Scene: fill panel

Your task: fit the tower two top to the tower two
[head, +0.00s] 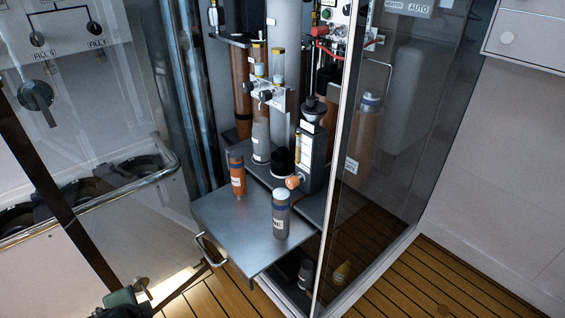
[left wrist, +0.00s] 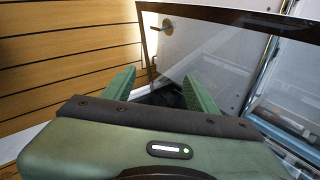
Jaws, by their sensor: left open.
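On the pull-out metal shelf (head: 225,225) stand an orange-brown cylinder (head: 238,180) with a grey cap and a grey cylinder (head: 281,217) with a blue band and pale top. My right gripper is not seen.
The shelf has a front handle (head: 210,250). A glass panel (head: 385,130) closes the cabinet's right side. A small dark bottle (head: 306,273) and a yellow item (head: 341,272) lie low behind glass. The wooden floor (head: 420,285) is clear at right.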

